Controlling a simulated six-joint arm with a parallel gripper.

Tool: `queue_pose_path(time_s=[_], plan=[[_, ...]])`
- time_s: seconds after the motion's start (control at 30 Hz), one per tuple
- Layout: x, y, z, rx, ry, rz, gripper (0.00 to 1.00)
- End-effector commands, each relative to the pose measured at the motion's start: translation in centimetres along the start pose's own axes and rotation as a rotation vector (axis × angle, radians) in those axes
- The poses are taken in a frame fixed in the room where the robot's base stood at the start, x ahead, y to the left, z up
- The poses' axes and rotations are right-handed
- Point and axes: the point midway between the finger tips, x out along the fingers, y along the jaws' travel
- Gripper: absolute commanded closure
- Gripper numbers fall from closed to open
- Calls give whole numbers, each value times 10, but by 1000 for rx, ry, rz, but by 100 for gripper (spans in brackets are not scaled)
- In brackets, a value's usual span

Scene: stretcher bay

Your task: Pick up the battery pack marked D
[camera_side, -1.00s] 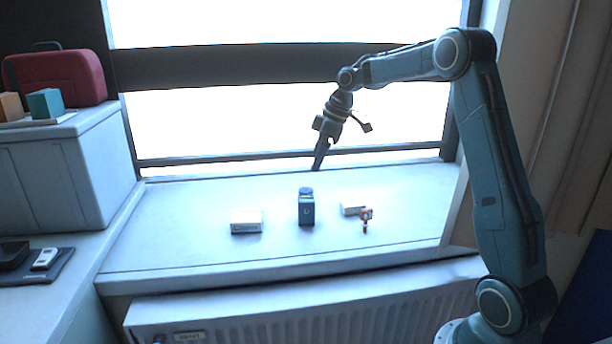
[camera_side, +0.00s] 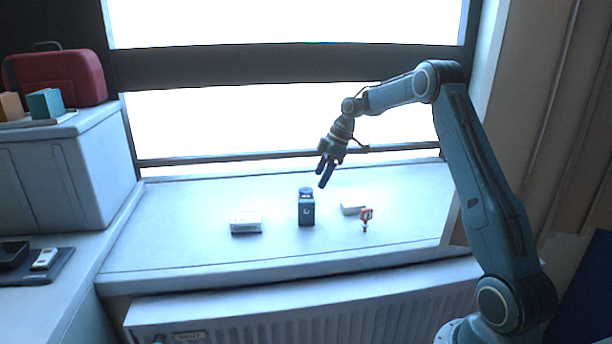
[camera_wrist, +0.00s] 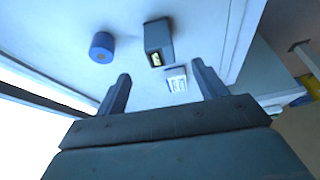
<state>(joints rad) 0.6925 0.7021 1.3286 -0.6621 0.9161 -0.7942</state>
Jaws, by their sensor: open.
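A dark teal block (camera_side: 306,213) stands upright on the white sill, with a pale mark on its front that I cannot read surely as D. It also shows in the wrist view (camera_wrist: 158,36), with a small pale label. A white box (camera_side: 246,225) lies to its left, and another pale box (camera_side: 352,208) lies to its right. One white labelled box (camera_wrist: 177,81) shows in the wrist view; I cannot tell which. My gripper (camera_side: 324,176) is open and empty, above and behind the teal block, slightly right. Both fingers (camera_wrist: 161,72) show in the wrist view.
A blue cylinder (camera_wrist: 102,48) stands close to the teal block, partly hidden behind it in the side view. A small orange-red item (camera_side: 366,216) stands by the right box. The sill (camera_side: 180,235) is clear at left. A window lies behind, a radiator (camera_side: 330,315) below.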

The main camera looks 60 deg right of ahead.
Motion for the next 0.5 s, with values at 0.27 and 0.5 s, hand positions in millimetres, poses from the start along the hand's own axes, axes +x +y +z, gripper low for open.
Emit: queue_pose_path(time_s=[0.27, 0.5], plan=[[42, -1, -1, 0, 0, -3, 29], [58, 0, -1, -1, 0, -1, 29]])
